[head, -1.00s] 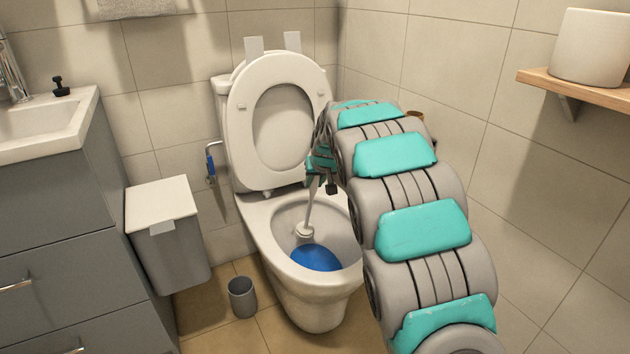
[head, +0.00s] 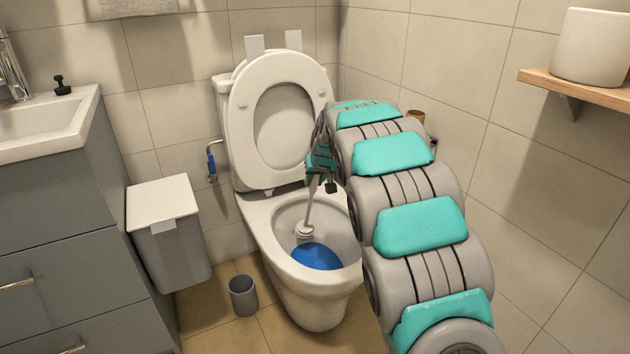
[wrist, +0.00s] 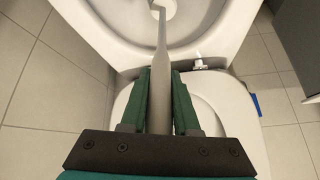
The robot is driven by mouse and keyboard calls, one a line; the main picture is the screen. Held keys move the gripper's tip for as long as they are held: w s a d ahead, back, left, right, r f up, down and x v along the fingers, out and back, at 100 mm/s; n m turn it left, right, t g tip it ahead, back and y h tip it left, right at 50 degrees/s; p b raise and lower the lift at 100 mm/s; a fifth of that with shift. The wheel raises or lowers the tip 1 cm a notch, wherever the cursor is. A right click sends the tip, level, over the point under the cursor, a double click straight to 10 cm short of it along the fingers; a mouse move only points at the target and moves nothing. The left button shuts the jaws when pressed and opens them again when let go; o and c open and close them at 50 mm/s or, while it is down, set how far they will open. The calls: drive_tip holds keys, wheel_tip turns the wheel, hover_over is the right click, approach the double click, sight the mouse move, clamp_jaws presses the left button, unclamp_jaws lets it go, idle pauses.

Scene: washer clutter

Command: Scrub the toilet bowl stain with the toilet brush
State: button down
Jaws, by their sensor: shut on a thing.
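The toilet brush has a pale grey handle (wrist: 160,85) and a white head (head: 305,230). My gripper (wrist: 160,100) is shut on the handle, with a green finger on each side. In the head view my gripper (head: 322,175) is over the back of the bowl, partly hidden by my arm. The brush slants down into the toilet bowl (head: 290,213), its head at the inner wall just above the blue water (head: 318,257). I cannot tell whether the bristles touch the wall. The seat and lid (head: 280,130) are raised. No stain can be made out.
A grey bin with a white lid (head: 165,203) stands left of the toilet, beside the vanity (head: 50,240). A small grey cup (head: 243,295) is on the floor in front. A wooden shelf (head: 590,88) juts from the right wall.

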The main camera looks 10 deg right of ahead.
drive_tip(key=shift+w+a+f, duration=0.2)
drive_tip(key=shift+w+f, duration=0.3)
drive_tip(key=shift+w, duration=0.15)
idle(0.4)
